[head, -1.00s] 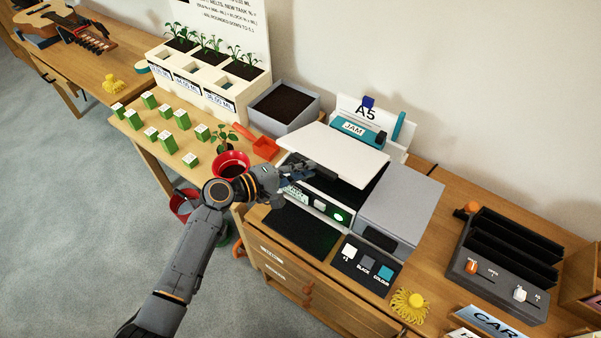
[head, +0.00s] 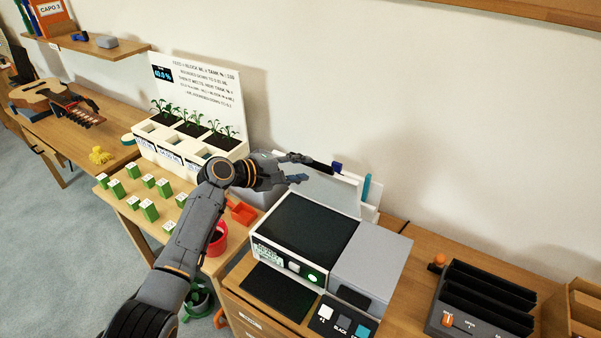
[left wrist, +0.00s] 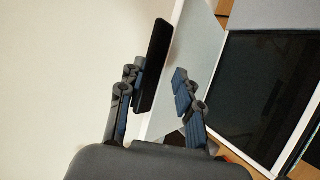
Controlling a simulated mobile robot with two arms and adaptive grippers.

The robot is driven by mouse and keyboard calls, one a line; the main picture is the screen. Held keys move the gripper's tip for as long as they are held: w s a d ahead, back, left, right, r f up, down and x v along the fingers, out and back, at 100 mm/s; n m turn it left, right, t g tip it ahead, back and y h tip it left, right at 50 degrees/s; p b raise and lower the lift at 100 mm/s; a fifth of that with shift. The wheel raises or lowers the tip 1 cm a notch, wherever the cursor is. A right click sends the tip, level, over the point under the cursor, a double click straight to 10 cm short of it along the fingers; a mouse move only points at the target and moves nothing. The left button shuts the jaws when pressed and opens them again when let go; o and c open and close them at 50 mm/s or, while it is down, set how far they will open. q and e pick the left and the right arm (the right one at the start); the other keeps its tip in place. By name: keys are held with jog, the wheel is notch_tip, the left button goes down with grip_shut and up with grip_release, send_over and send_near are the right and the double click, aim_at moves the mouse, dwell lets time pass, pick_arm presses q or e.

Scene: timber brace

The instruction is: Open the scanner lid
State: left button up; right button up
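The scanner (head: 282,259) stands on the wooden desk with its dark glass bed (head: 308,227) uncovered. Its pale lid (head: 330,188) is raised steeply at the back, hinged side down. A black handle (head: 318,165) sits at the lid's upper edge. My left gripper (head: 300,168) is at that upper edge. In the left wrist view the fingers of my left gripper (left wrist: 158,95) are apart, with the black handle (left wrist: 156,62) between them, close to the left finger. The glass (left wrist: 265,90) shows at right. My right gripper is not in view.
A grey box (head: 370,265) adjoins the scanner's right side. Behind the lid is a white A5 holder (head: 368,212), partly hidden. Planters (head: 190,145) and several green-and-white blocks (head: 149,209) stand at left. A black slotted rack (head: 490,300) is at right.

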pick_arm(q)
jog(key=shift+a, duration=0.2)
jog(key=shift+d, duration=0.1)
jog(key=shift+r, duration=0.1)
jog(key=v, duration=1.2)
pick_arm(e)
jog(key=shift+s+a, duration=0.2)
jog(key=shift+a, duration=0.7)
